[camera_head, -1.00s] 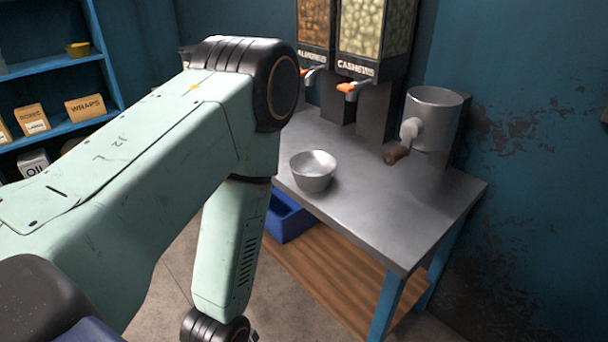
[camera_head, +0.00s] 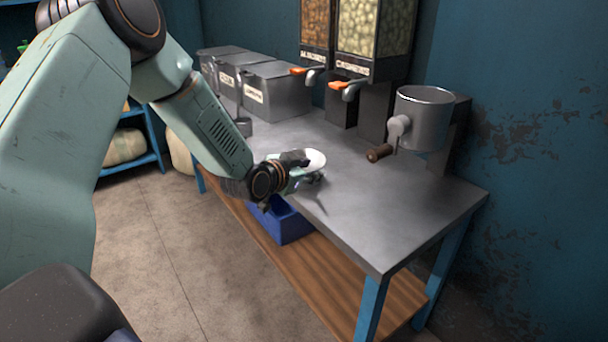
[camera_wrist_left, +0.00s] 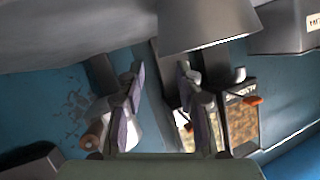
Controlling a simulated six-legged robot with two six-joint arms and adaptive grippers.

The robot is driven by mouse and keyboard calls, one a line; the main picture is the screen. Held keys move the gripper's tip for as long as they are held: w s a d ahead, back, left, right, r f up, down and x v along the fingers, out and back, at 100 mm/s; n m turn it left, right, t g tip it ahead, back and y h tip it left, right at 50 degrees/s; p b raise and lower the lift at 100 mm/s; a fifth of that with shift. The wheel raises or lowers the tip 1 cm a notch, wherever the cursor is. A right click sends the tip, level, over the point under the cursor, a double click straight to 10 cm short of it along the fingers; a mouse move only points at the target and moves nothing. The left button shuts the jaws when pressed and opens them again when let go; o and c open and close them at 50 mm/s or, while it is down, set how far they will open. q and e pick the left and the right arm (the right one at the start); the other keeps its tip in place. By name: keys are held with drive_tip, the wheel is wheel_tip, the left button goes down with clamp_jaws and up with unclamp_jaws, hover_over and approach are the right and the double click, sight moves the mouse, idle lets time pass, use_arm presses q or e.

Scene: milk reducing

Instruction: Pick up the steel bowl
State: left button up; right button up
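The steel bowl (camera_head: 316,159) stands upright near the front edge of the metal table (camera_head: 375,215). My left gripper (camera_head: 303,168) is low at this edge, right against the bowl in the head view and hiding part of it. In the left wrist view, which looks upside down, the bowl (camera_wrist_left: 207,22) is large at the top, mostly right of the finger gap. My left gripper's fingers (camera_wrist_left: 161,68) are spread there with nothing seen between them. Whether a finger touches the bowl I cannot tell. My right gripper is not in view.
A grinder (camera_head: 423,118) with a wooden handle stands at the right. Two dispensers (camera_head: 372,30) stand behind, and lidded metal bins (camera_head: 272,90) at back left. A blue crate (camera_head: 284,224) lies below. The table's right front is clear.

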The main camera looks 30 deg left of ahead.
use_arm(q)
drive_tip(key=w+f, duration=0.1)
drive_tip(key=w+b, duration=0.1)
drive_tip(key=w+f+b, duration=0.1)
drive_tip(key=shift+w+a+f, duration=0.3)
drive_tip(key=shift+w+f, duration=0.05)
drive_tip(key=shift+w+d+b, duration=0.1)
drive_tip(key=shift+w+b, duration=0.2)
drive_tip(key=shift+w+f, duration=0.15)
drive_tip(key=shift+w, duration=0.15)
drive_tip(key=shift+c, duration=0.2)
drive_tip(key=shift+c, duration=0.6)
clamp_jaws()
